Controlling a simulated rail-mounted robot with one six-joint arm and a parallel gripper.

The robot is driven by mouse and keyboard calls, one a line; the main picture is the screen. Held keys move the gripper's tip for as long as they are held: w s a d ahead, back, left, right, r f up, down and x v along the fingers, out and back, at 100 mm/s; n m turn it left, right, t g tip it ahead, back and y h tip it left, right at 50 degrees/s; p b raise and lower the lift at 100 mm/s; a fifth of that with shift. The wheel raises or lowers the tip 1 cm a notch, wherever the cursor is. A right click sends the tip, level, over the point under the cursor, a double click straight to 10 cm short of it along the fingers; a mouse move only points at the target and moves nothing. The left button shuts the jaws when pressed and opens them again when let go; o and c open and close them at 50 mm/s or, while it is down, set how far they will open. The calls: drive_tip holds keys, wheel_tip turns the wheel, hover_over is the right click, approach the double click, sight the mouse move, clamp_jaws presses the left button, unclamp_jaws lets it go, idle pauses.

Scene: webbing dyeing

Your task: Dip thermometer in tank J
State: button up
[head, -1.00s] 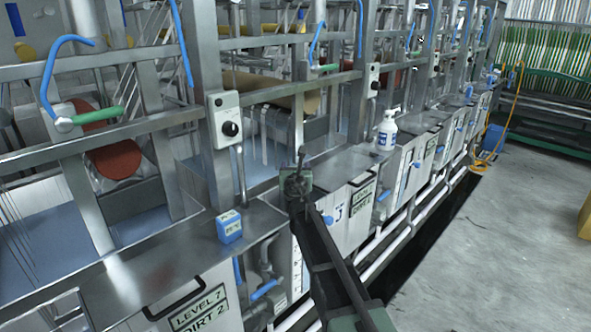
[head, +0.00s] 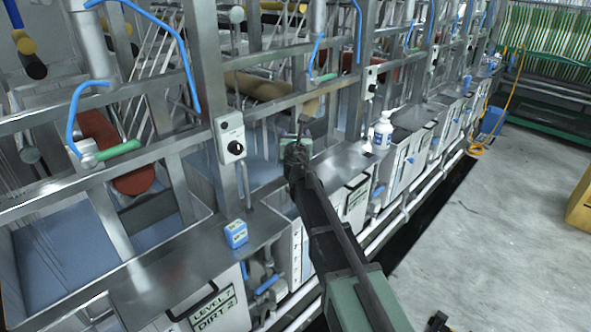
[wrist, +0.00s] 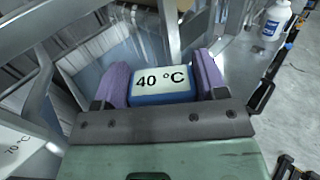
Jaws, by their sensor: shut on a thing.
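In the wrist view, my gripper (wrist: 158,85) has purple pads closed on both sides of a blue block with a white face marked "40 °C", the thermometer (wrist: 160,82). In the head view, my gripper (head: 297,142) is raised over the machine, and the thermometer cannot be made out clearly there. The wrist view shows metal walls and a pale bluish area beyond the block. In the head view, my arm covers the front panel where a tank letter would show, so I cannot read J now. Whether the block touches liquid cannot be told.
A small blue and white box (head: 236,233) stands on the metal ledge at left. A white bottle (head: 383,133) stands on the ledge to the right. Upright posts, rails and a control box (head: 231,138) stand close to my gripper.

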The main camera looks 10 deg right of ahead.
wheel_tip(320, 180, up, 3)
drive_tip(key=shift+r+p, duration=0.1)
drive_tip(key=shift+p, duration=0.9)
idle(0.3)
